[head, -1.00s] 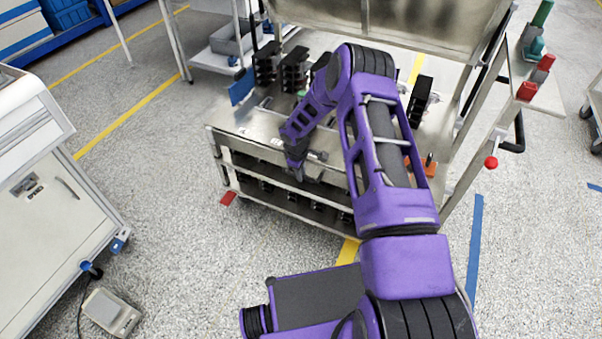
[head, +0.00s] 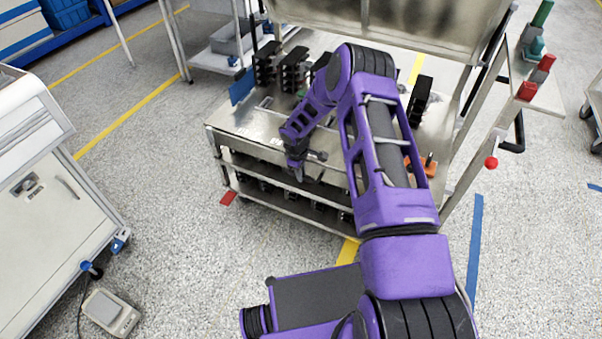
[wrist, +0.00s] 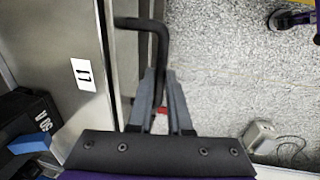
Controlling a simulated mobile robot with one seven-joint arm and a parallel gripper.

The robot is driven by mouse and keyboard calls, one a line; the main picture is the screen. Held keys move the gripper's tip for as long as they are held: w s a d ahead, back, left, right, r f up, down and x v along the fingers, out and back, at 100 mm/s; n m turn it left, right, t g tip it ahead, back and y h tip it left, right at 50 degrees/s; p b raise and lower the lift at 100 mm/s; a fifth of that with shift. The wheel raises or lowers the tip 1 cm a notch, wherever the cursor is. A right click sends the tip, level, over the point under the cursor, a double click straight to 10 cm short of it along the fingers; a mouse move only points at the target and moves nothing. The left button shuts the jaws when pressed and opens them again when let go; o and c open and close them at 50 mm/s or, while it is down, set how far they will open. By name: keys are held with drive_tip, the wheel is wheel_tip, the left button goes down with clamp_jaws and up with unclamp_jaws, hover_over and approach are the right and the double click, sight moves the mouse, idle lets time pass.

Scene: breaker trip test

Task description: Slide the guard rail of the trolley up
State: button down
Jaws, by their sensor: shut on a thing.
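The trolley (head: 250,122) has a flat steel top with a rail along its front edge, which I take to be the guard rail (wrist: 110,45). A black bent handle (wrist: 160,48) stands out from this edge in the wrist view. My gripper (wrist: 158,80) has its two grey fingers closed on the handle's bar. In the head view my gripper (head: 298,172) is at the trolley's front edge, and my arm hides part of the trolley.
Black breaker units (head: 294,72) stand on the trolley top, beneath a tilted steel panel (head: 400,22). A white cabinet (head: 50,190) is at the left, with a small grey device (head: 110,312) on the floor. Speckled floor (head: 180,220) is open between cabinet and trolley.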

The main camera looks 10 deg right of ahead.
wheel_tip(320, 180, up, 6)
drive_tip(key=shift+r+p, duration=0.2)
drive_tip(key=shift+p, duration=0.85)
drive_tip(key=shift+w, duration=0.1)
drive_tip(key=c, duration=0.8)
unclamp_jaws()
drive_tip(key=shift+c, duration=0.2)
drive_tip(key=shift+r, duration=0.15)
wheel_tip(320, 180, up, 17)
drive_tip(key=s+a+p, duration=0.2)
drive_tip(key=shift+s, duration=0.4)
